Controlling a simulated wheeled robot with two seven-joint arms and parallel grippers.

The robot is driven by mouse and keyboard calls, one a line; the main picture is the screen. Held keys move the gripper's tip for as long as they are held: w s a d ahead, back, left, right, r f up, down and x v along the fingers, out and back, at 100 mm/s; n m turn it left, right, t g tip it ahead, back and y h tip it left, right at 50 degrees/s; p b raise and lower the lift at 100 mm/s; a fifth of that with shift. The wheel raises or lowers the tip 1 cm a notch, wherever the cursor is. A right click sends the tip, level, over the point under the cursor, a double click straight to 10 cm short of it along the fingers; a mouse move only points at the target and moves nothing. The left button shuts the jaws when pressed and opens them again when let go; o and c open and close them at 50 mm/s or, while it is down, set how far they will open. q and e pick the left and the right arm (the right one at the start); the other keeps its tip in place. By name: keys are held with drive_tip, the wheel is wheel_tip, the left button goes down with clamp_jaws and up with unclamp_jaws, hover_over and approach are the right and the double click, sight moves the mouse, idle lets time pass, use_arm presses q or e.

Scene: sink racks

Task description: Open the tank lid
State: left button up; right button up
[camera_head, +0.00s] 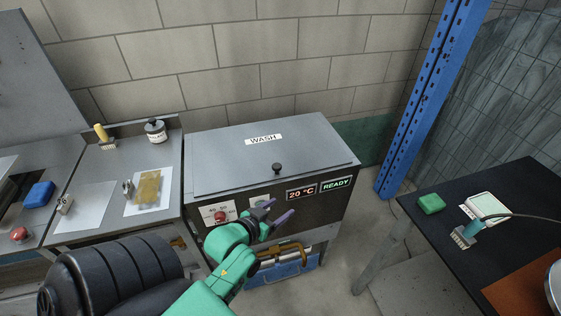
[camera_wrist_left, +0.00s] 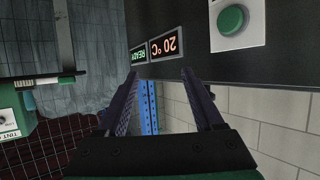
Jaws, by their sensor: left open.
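The tank (camera_head: 240,210) is a dark box against the wall. Its grey flat lid (camera_head: 230,160) is labelled WASH and lies closed on top. A round black knob (camera_head: 277,168) stands near the lid's front edge. My left gripper (camera_head: 280,211) is open and empty in front of the tank's front panel, below the knob. In the left wrist view the open fingers (camera_wrist_left: 160,76) show with the tank's displays (camera_wrist_left: 165,46) and a green button (camera_wrist_left: 232,19) beyond them. The lid does not show clearly there. My right gripper is not in view.
A steel bench with a yellow-handled brush (camera_head: 104,135) and a jar (camera_head: 155,130) adjoins the tank on the left. A blue post (camera_head: 425,100) stands to the right. A dark table (camera_head: 490,190) holds a green block (camera_head: 431,203). A red knob (camera_head: 220,215) sits on the tank front.

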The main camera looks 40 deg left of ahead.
sight(279, 164)
use_arm(q)
drive_tip(key=s+a+r+n+t+y, duration=0.1)
drive_tip(key=a+r+n+t+y, duration=0.2)
drive_tip(key=a, duration=0.4)
drive_tip(key=shift+m+t, duration=0.6)
drive_tip(key=shift+t, duration=0.1)
drive_tip(key=w, duration=0.4)
drive_tip(key=w+a+p, duration=0.1)
drive_tip(key=w, duration=0.4)
drive_tip(key=w+a+r, duration=0.1)
drive_tip(key=w, duration=0.3)
drive_tip(key=shift+w+p, duration=0.35)
drive_tip(key=shift+w, duration=0.05)
clamp_jaws()
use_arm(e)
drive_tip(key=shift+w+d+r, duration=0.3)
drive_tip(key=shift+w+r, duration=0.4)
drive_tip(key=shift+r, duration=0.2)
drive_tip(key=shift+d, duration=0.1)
